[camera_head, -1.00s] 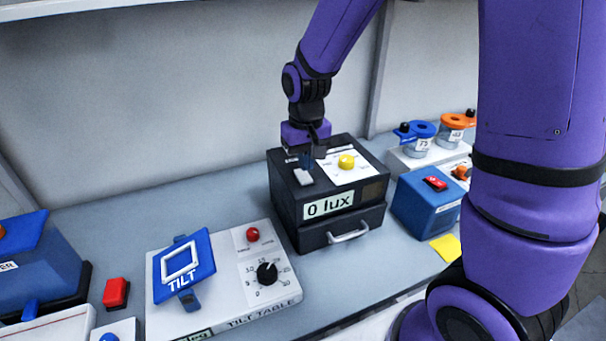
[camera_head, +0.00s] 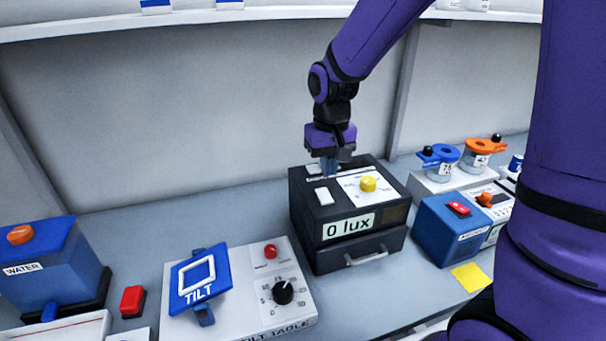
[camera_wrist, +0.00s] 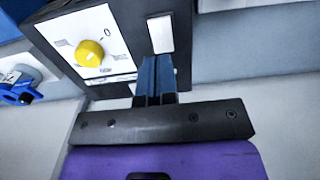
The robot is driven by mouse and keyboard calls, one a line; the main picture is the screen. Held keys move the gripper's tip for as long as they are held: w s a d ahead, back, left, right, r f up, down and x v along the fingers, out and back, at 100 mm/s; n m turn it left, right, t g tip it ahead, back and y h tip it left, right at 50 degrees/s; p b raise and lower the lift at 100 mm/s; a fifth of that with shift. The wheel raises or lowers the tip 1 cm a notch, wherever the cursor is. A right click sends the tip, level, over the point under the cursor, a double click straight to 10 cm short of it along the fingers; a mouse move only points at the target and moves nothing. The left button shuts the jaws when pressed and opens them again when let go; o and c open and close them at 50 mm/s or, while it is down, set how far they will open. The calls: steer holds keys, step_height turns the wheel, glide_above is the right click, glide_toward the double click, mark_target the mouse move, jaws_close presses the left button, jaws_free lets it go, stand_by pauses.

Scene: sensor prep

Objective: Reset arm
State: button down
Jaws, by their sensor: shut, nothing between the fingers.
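My gripper (camera_head: 329,168) is on my purple arm, just above the back of the black lux box (camera_head: 345,243). Its fingers are together with nothing between them. The box's label reads "0 lux". On its top are a white switch (camera_head: 324,196) and a yellow knob (camera_head: 368,184). In the wrist view, my blue fingertips (camera_wrist: 155,62) point toward the white switch (camera_wrist: 160,34), with the yellow knob (camera_wrist: 89,53) to the left. I cannot tell from the views whether the fingertips touch the box.
The tilt table (camera_head: 270,316) is left of the box, with a red button block (camera_head: 132,301) and blue water box (camera_head: 45,267) farther left. To the right are a blue box (camera_head: 446,232), a yellow note (camera_head: 470,277) and lidded jars (camera_head: 441,156). A shelf (camera_head: 200,23) runs above.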

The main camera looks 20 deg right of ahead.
steer(key=s+d+r+t, duration=0.2)
steer(key=s+d+r, duration=0.1)
steer(key=s+r, duration=0.5)
steer(key=s+d+r+t, duration=0.3)
steer(key=s+r, duration=0.5)
steer(key=s, duration=0.5)
steer(key=shift+d+r, duration=0.15)
steer(key=shift+d, duration=0.3)
stand_by(0.9)
